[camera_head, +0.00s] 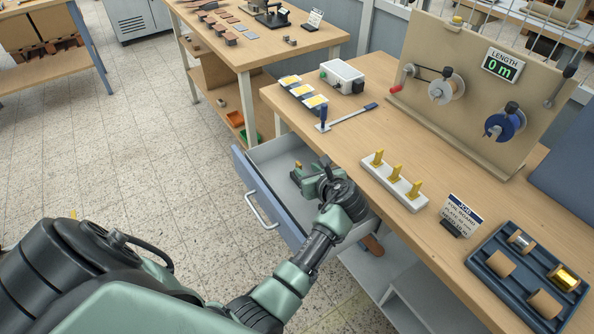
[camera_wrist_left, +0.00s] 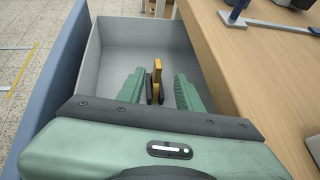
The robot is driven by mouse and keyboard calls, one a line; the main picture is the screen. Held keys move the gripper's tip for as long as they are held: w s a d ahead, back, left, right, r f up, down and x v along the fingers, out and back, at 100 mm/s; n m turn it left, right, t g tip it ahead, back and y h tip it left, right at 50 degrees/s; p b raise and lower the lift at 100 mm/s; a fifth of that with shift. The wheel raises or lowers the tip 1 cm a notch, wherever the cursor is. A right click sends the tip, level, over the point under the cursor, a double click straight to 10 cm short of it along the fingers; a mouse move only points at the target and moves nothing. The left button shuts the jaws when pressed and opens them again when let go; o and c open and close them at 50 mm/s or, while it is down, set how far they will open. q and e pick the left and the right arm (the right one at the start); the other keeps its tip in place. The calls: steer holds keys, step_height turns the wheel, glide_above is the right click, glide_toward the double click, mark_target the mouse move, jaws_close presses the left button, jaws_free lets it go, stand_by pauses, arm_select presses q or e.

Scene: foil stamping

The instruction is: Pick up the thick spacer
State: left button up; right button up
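A yellow upright piece (camera_wrist_left: 157,72), which I take to be the thick spacer, stands in the open drawer (camera_wrist_left: 109,48). Its top also shows in the head view (camera_head: 298,165). Dark parts flank its lower end in the wrist view; I cannot tell whether they belong to it. My left gripper (camera_head: 309,177) is down in the drawer, its green fingers apart on either side of the yellow piece in the left wrist view (camera_wrist_left: 160,76). A gap shows between each green finger and the piece. My right gripper is not in view.
The drawer with its handle (camera_head: 262,210) sticks out beside the wooden bench (camera_head: 350,143). On the bench are a white block (camera_head: 404,194) with three yellow pieces, a blue tray (camera_head: 481,268) of rolls, a job sign (camera_head: 462,215) and a reel board (camera_head: 425,50).

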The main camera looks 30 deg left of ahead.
mark_target(300, 164)
arm_select(q)
steer(key=shift+w+a+f, duration=0.15)
steer(key=shift+w+a, duration=0.1)
steer(key=shift+a, duration=0.15)
steer(key=shift+w+a+f, duration=0.1)
steer(key=shift+a, duration=0.1)
steer(key=x, duration=0.4)
steer(key=shift+w+a, duration=0.15)
steer(key=shift+a, duration=0.2)
steer(key=shift+w+a+f, duration=0.15)
steer(key=shift+a+f, duration=0.05)
steer(key=shift+a, duration=0.05)
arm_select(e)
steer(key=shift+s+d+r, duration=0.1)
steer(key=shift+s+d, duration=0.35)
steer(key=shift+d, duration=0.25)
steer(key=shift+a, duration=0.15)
arm_select(q)
jaws_close()
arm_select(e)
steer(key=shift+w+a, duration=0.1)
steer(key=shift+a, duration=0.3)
